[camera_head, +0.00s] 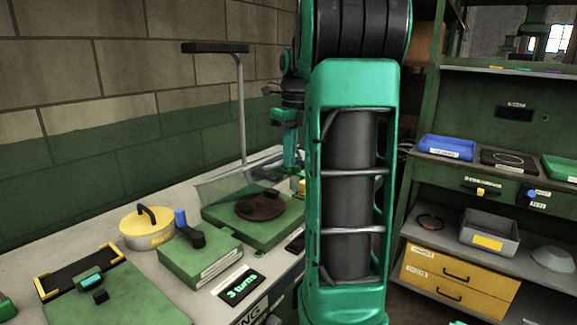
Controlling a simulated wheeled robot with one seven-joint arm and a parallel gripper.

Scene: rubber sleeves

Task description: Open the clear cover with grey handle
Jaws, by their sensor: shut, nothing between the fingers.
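The clear cover (226,186) is a see-through pane at the back of a green box (278,232) on the bench. Its pane looks raised and slanted, with a light grey strip along its upper edge; I cannot make out the grey handle clearly. A brown round plate (260,206) with dark knobs sits on the box top. My gripper (290,168) points down near the right end of the cover, behind my arm's large green link. Its fingers look shut and empty. Whether they touch the cover cannot be told.
A grey post with a black bar (215,47) rises behind the cover. A "3 turns" display (238,289) lies in front. Shelves stand right.

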